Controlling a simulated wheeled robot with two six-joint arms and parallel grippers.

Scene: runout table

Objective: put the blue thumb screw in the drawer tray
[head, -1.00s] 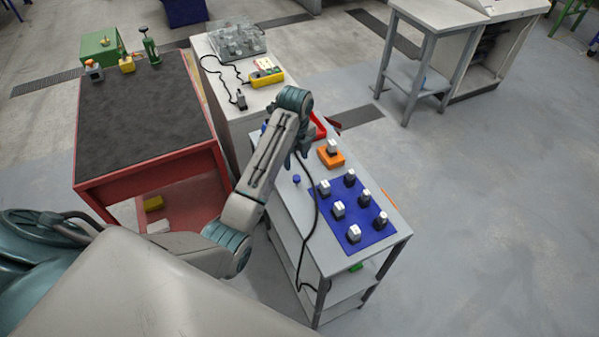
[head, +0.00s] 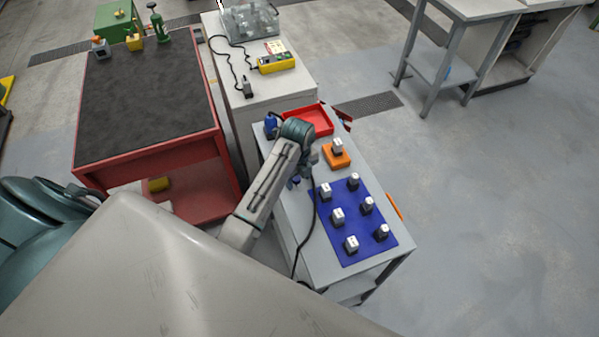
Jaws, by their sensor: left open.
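The blue thumb screw (head: 293,183) is a small blue piece on the near-left part of the grey cart top, left of the blue mat. My left gripper (head: 305,175) points down just above and beside it, partly hidden by its own wrist. Its jaws are open, and whether they are around the screw cannot be told. A shallow red tray (head: 322,121), which looks like the drawer tray, lies at the far end of the cart top, beyond my left wrist. Its inside looks empty where it shows. My right gripper is out of view.
A blue mat (head: 342,252) with several white-topped dark pieces covers the cart's near end. An orange block (head: 335,157) with a white-topped piece stands behind it. A blue object (head: 270,126) stands left of the tray. A black cable hangs by my arm. A red bench (head: 228,160) stands left.

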